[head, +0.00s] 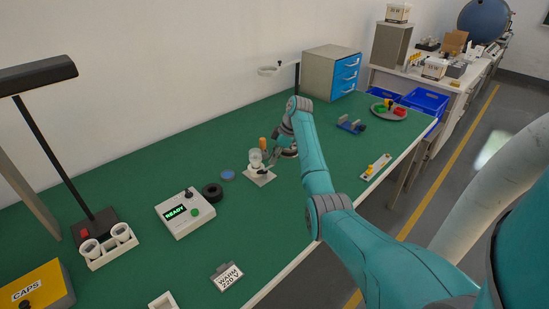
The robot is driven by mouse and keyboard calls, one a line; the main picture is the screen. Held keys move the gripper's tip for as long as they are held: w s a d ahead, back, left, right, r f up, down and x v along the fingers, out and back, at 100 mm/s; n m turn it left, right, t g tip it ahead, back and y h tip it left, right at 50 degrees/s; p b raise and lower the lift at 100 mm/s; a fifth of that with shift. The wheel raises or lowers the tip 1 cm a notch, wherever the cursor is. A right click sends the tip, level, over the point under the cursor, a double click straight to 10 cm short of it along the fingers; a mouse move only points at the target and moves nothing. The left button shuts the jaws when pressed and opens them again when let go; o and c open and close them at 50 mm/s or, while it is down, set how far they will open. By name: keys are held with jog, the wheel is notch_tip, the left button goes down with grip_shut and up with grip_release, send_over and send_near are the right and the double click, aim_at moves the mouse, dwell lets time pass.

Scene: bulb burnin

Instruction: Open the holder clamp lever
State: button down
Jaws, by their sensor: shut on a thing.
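The bulb holder (259,177) stands on the green bench as a small light plate with a whitish, glassy cup-shaped part (255,158) on it. A small orange piece, which looks like the clamp lever (262,142), stands up at the holder's upper edge. My gripper (268,156) is at the right side of the holder, reaching in from the right. It is shut on what appears to be the lever; the fingers are small and dark here, and the exact contact is hard to see.
A tester box reading READY (185,212), a black ring (212,191) and a blue disc (228,175) lie left of the holder. A white two-cup rack (108,246) and black lamp (92,228) stand further left. A drawer cabinet (330,73) stands behind.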

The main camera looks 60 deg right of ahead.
dwell(0.3)
jog(key=c, duration=1.1)
grip_release()
jog(key=shift+v, duration=3.75)
jog(key=shift+f, duration=0.1)
